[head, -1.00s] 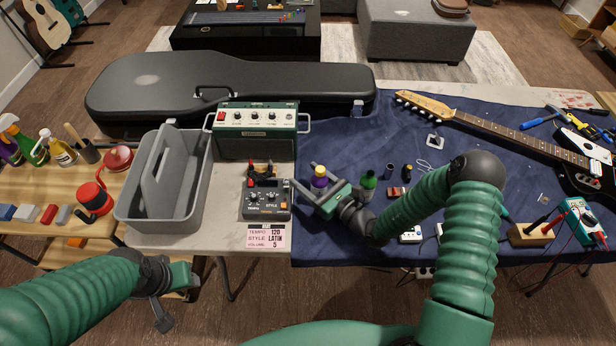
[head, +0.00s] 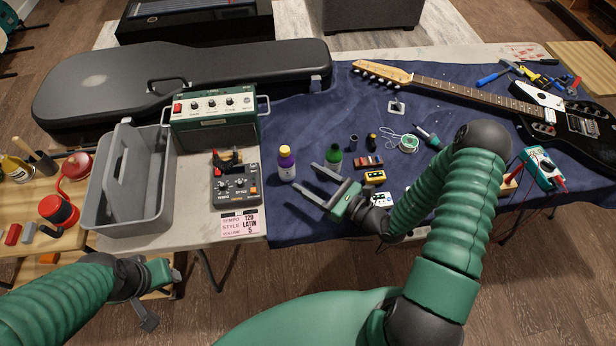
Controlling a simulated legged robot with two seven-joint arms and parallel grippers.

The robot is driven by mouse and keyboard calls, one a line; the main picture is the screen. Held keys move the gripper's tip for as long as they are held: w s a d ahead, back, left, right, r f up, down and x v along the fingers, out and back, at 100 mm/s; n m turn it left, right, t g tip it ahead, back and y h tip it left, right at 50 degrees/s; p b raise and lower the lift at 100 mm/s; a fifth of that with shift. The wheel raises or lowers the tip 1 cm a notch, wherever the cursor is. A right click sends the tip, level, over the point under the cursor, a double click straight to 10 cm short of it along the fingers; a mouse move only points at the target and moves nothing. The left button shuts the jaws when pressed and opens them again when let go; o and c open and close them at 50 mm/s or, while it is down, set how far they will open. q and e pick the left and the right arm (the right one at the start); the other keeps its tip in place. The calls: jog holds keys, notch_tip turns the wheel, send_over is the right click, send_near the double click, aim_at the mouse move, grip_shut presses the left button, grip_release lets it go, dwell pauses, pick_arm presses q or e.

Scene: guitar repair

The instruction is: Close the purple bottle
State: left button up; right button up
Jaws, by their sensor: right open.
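The purple bottle (head: 287,173) stands upright on the blue cloth, with a pale label and a yellow top. At this size I cannot tell whether the yellow top is fully seated. My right gripper (head: 304,177) is open and empty, just to the right and near side of the bottle. Its two fingers point toward the bottle, which is not between them. My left gripper (head: 156,300) hangs low at the left, off the near edge of the table; its finger opening is not clear.
A green bottle (head: 333,157) with a dark cap stands just beyond the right gripper. A pedal (head: 235,188), an amplifier (head: 214,118) and a grey caddy (head: 103,207) are to the left. Small parts and a guitar (head: 450,88) lie to the right. Cloth in front of the bottle is clear.

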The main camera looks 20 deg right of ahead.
jog(key=s+a+n+g+y, duration=0.1)
jog(key=a, duration=0.1)
jog(key=s+a+r+n+g+y, duration=0.1)
jog(key=a+n+g, duration=0.1)
jog(key=s+a+n+g+y, duration=0.1)
jog(key=a+n, duration=0.1)
jog(key=shift+s+a+r+y, duration=0.1)
jog(key=shift+a+r+y, duration=0.2)
jog(key=shift+y, duration=0.1)
jog(key=s+a+n+g, duration=0.2)
jog(key=s+a+n+g+y, duration=0.1)
jog(key=s+a+n+g, duration=0.1)
jog(key=g, duration=0.1)
jog(key=shift+s+r+y, duration=0.1)
jog(key=shift+r+y, duration=0.05)
jog(key=shift+y, duration=0.15)
jog(key=s+d+f+n+g+h, duration=0.2)
jog(key=s+n+g+h, duration=0.65)
jog(key=s+n, duration=0.4)
jog(key=w+d+r+n+t+h, duration=0.4)
jog(key=w+d+r+n+h, duration=0.1)
jog(key=w+d+n, duration=0.2)
jog(key=shift+w+r+n+h, duration=0.15)
jog(key=shift+n+h, duration=0.2)
jog(key=shift+n, duration=0.5)
